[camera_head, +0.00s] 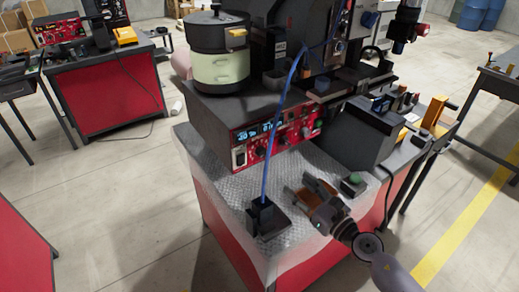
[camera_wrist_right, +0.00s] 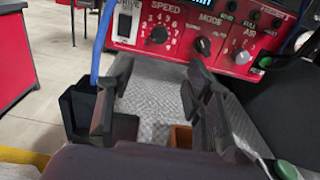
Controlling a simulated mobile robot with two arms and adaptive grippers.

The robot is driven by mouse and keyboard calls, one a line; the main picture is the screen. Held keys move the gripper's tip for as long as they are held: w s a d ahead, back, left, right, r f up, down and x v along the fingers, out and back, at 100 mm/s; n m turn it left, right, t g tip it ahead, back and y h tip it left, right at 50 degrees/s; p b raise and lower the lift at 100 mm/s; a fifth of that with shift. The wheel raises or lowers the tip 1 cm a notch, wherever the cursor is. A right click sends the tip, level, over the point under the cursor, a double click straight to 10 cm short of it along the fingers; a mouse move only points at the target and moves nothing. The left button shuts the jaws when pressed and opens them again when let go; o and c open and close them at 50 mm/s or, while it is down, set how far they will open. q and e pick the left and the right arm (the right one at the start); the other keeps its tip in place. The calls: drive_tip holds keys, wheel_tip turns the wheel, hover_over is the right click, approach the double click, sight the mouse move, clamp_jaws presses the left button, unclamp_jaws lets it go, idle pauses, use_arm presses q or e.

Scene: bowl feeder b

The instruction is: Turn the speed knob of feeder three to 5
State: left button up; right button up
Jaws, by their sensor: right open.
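The feeder's red control panel (camera_head: 275,138) is on the front of the grey base under the bowl. In the right wrist view, the black speed knob (camera_wrist_right: 158,35) sits below the word SPEED, between the DRIVE switch and the mode knob (camera_wrist_right: 203,46). Its pointer is too small to read. My right gripper (camera_head: 302,188) is in front of the panel above the metal worktop; its two fingers (camera_wrist_right: 158,72) are apart, with nothing held. The speed knob shows beyond the gap between the fingertips, apart from them. My left gripper is out of view.
A blue hose (camera_head: 279,125) runs down to a black block (camera_head: 268,218) left of my right gripper. A brown open box (camera_wrist_right: 181,136) lies below the fingers. A green button box (camera_head: 353,184) stands to the right.

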approach(263, 153)
drive_tip(key=b+x, duration=0.1)
drive_tip(key=x, duration=0.6)
drive_tip(key=shift+w+f, duration=0.1)
drive_tip(key=shift+w, duration=0.1)
drive_tip(key=shift+w+a, duration=0.4)
drive_tip(key=shift+w, duration=0.1)
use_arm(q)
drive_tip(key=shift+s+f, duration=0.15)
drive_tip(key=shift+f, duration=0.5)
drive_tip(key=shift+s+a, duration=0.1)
use_arm(e)
drive_tip(key=shift+c, duration=0.7)
clamp_jaws()
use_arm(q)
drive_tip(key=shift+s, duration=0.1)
